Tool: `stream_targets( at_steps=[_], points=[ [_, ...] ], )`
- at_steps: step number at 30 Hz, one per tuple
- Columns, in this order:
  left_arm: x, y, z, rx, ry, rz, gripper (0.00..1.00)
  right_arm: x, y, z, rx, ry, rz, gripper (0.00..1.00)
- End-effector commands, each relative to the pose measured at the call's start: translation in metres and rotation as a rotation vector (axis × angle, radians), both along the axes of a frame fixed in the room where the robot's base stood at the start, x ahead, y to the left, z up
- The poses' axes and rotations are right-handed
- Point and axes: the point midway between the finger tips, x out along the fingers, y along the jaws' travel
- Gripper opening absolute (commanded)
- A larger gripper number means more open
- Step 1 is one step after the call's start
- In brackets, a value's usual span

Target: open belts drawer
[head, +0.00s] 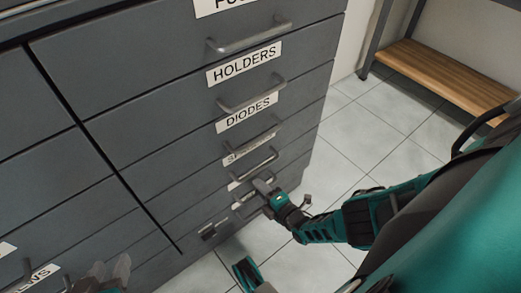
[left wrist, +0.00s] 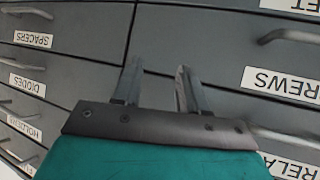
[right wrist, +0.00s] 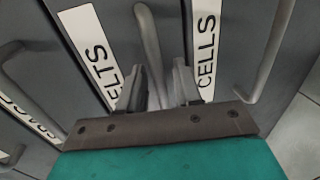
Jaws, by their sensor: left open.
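The belts drawer's label, reading "ELTS" with its start hidden, (right wrist: 92,55) is in the right wrist view, left of a grey bar handle (right wrist: 149,45). The drawer front looks closed. My right gripper (right wrist: 160,80) has its fingers on either side of this handle; whether they press on it I cannot tell. In the head view my right gripper (head: 265,189) is low at the cabinet front and covers part of the lower labels. My left gripper (left wrist: 157,75) is open and empty before other drawer fronts, and shows at the bottom left of the head view (head: 108,275).
The "CELLS" label (right wrist: 206,50) and its handle (right wrist: 268,60) lie right of my right gripper. Drawers marked "HOLDERS" (head: 244,64) and "DIODES" (head: 247,112) are above. Tiled floor (head: 385,125) is open to the right, with a wooden bench (head: 445,75) beyond.

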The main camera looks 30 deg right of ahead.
Motion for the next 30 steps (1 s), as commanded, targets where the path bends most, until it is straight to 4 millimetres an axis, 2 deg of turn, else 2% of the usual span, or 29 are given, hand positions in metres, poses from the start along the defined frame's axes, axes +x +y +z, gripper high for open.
stream_targets(
  at_steps=[8, 19, 30],
  points=[
    [-0.0006, -0.0003, -0.0001, -0.001, 0.001, 0.0, 0.43, 0.0, 0.0006, -0.0001, 0.0, 0.0, 0.0, 0.34],
    [-0.005, -0.0001, -0.0033, 0.0, 0.013, 0.001, 0.43, 0.0001, 0.0003, 0.0, 0.0, 0.0, 0.0, 0.0],
    [-0.0045, 0.0001, -0.0029, -0.001, 0.012, 0.001, 0.43, 0.0002, 0.0, 0.0002, 0.0, -0.001, 0.0, 0.0]
  ],
)
